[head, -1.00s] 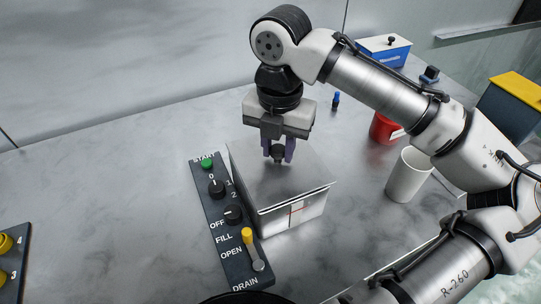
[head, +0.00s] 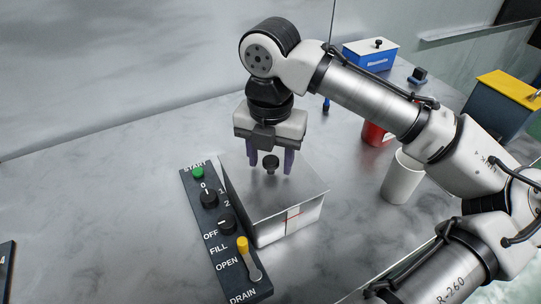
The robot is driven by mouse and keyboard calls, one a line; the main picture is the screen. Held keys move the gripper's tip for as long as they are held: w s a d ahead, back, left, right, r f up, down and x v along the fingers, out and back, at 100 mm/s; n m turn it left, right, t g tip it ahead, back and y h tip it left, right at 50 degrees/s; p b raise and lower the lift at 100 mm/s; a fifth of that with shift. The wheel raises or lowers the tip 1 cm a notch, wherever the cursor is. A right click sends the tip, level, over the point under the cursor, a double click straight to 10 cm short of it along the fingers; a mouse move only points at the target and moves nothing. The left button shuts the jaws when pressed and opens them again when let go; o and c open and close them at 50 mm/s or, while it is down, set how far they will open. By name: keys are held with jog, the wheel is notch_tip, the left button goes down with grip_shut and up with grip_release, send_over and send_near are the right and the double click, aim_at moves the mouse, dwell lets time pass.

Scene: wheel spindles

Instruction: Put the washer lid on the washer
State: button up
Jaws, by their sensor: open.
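The washer (head: 308,217) is a metal box with a red cross mark on its front, standing on the marble-look counter. The washer lid (head: 290,192) is a flat grey plate with a black knob (head: 271,162), and it lies over the top of the washer. From this angle I cannot tell whether it is fully seated. My gripper (head: 270,168) points down over the lid. Its two purple fingers are spread wide, one on each side of the knob and apart from it.
A dark control panel (head: 222,232) with a green button, knobs and a yellow-tipped lever stands left of the washer. A white cup (head: 402,180), a red container (head: 376,136), a blue box (head: 370,54) and a yellow-topped bin (head: 505,105) are to the right.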

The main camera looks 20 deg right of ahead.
aim_at(270, 160)
notch_tip(270, 160, up, 12)
dwell(0.4)
jog(key=shift+r, duration=0.1)
